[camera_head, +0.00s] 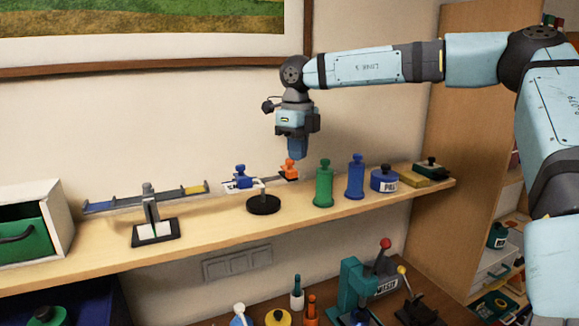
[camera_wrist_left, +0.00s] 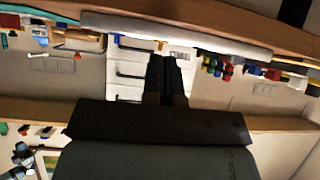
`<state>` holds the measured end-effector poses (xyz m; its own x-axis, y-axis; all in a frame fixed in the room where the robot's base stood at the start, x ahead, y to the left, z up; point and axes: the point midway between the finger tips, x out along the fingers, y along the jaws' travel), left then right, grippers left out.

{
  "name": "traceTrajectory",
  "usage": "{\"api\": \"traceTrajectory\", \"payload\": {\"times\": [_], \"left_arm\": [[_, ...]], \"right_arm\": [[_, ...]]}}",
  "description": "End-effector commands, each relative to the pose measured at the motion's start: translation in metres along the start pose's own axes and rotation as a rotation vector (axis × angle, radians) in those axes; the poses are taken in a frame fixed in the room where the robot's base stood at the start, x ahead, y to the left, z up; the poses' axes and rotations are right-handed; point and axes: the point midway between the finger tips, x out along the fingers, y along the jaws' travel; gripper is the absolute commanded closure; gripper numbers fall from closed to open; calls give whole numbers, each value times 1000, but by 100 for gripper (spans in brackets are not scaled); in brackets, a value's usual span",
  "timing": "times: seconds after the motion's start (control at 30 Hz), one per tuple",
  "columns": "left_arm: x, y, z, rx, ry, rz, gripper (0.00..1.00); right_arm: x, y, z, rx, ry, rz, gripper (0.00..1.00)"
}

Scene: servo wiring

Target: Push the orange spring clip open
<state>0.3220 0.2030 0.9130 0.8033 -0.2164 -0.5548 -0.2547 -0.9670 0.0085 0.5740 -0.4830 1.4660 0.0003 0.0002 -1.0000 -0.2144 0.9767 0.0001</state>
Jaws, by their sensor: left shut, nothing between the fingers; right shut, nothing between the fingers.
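The orange clip (camera_head: 289,170) sits at the right end of a small stand (camera_head: 263,204) on the wooden shelf, with a blue clip-like piece (camera_head: 240,178) at the stand's left end. My right gripper (camera_head: 297,157) points down, shut and empty, just above the orange clip. I cannot tell whether its tips touch the clip. My left gripper (camera_wrist_left: 168,75) shows only in the left wrist view, shut and empty, away from the clip.
Left of the stand, a balance-like beam (camera_head: 150,195) and a green-drawer box (camera_head: 32,225) stand on the shelf (camera_head: 200,240). Right of it stand a green bottle (camera_head: 323,185), a blue bottle (camera_head: 355,178) and a blue pot (camera_head: 384,180). A lower bench holds tools.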

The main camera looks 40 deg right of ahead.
Motion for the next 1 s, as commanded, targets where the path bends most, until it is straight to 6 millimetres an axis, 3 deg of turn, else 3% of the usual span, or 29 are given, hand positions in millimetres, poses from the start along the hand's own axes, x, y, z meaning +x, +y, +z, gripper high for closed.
{"api": "traceTrajectory", "payload": {"times": [1.0], "left_arm": [[18,-2,18,2,9,-1,100]], "right_arm": [[32,0,0,0,0,-1,100]]}}
